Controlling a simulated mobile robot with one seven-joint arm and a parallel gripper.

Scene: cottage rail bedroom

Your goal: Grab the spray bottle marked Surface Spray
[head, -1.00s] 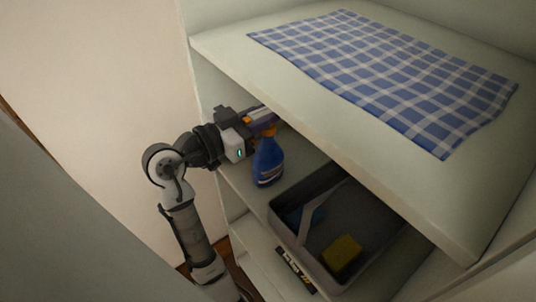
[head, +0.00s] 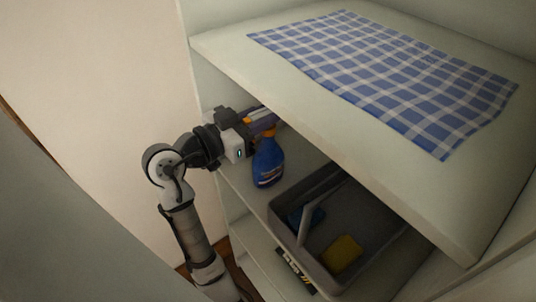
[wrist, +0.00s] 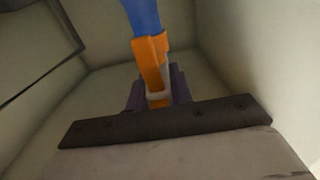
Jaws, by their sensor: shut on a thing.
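A blue spray bottle (head: 267,165) with an orange spray head stands upright on the cabinet's middle shelf, left of a grey caddy. Its label is too small to read. In the wrist view the bottle's blue body (wrist: 143,14) is at the top, with its orange head (wrist: 150,62) below. My gripper (head: 268,119) reaches in under the upper shelf from the left. It is shut on the bottle's head, and its purple fingers (wrist: 158,88) show on both sides in the wrist view. The upper shelf's edge partly hides the fingers in the head view.
The grey caddy (head: 285,236) with a handle, a yellow sponge (head: 341,253) and a blue item (head: 308,216) stands close on the right. The upper shelf (head: 225,49), with a blue checked cloth (head: 390,75), hangs over my gripper. A dark item (head: 295,270) lies lower down.

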